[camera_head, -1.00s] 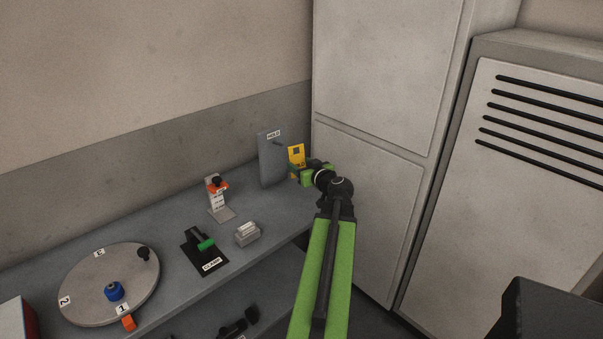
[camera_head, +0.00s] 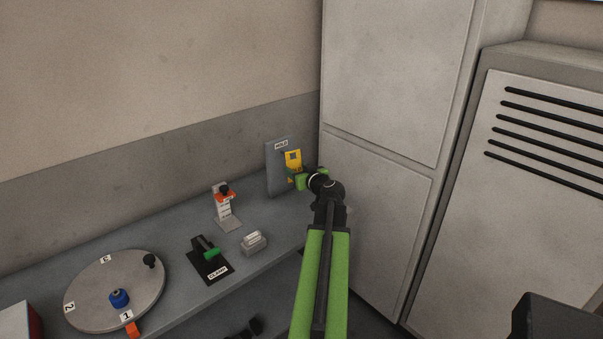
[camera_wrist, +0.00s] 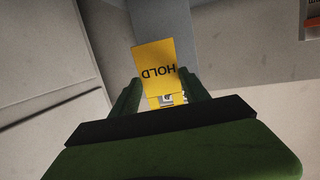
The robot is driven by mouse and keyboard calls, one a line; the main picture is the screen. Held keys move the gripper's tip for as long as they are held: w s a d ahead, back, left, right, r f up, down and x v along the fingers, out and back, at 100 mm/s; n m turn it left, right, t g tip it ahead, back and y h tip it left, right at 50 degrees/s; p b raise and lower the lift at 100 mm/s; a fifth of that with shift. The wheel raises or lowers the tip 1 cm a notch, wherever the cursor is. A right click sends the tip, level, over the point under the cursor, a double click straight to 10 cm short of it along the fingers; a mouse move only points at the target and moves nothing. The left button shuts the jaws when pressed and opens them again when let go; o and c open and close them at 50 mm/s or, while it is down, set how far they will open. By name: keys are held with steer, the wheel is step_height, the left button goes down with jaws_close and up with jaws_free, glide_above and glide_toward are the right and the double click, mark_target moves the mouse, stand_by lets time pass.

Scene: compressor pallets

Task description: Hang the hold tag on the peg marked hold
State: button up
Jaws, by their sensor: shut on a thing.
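The yellow hold tag (camera_head: 293,158) is in my gripper (camera_head: 298,180), in front of the grey upright board (camera_head: 276,180) labelled HOLD at the back right of the bench. In the wrist view the tag (camera_wrist: 155,68) stands between the two green fingers of my gripper (camera_wrist: 154,95), with HOLD upside down. The gripper is shut on it. In the head view the tag overlaps the right part of the board, and the peg is hidden behind it. I cannot tell whether the tag touches the peg.
A tall grey cabinet (camera_head: 375,210) stands just right of the board. On the bench are an orange-topped stand (camera_head: 225,205), a clamp with a green handle (camera_head: 210,258), a small grey block (camera_head: 253,242) and a round numbered turntable (camera_head: 100,285).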

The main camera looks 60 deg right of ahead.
mark_target(293, 167)
steer(key=shift+w+d+f, duration=0.1)
steer(key=shift+w+d, duration=0.15)
steer(key=shift+w, duration=0.5)
steer(key=shift+w+d, duration=0.25)
steer(key=shift+w, duration=0.45)
steer(key=shift+w+d+f+b, duration=0.2)
steer(key=shift+w+f+b, duration=0.3)
steer(key=shift+w+b, duration=0.05)
steer(key=shift+w+d+f+t+h+b, duration=0.25)
steer(key=shift+t+b, duration=0.25)
steer(key=shift+b, duration=0.9)
steer(key=shift+w+f+t+h+b, duration=0.2)
steer(key=shift+t+h+b, duration=0.25)
steer(key=shift+b, duration=0.9)
steer(key=shift+r, duration=0.1)
steer(key=shift+b, duration=0.3)
steer(key=o, duration=1.4)
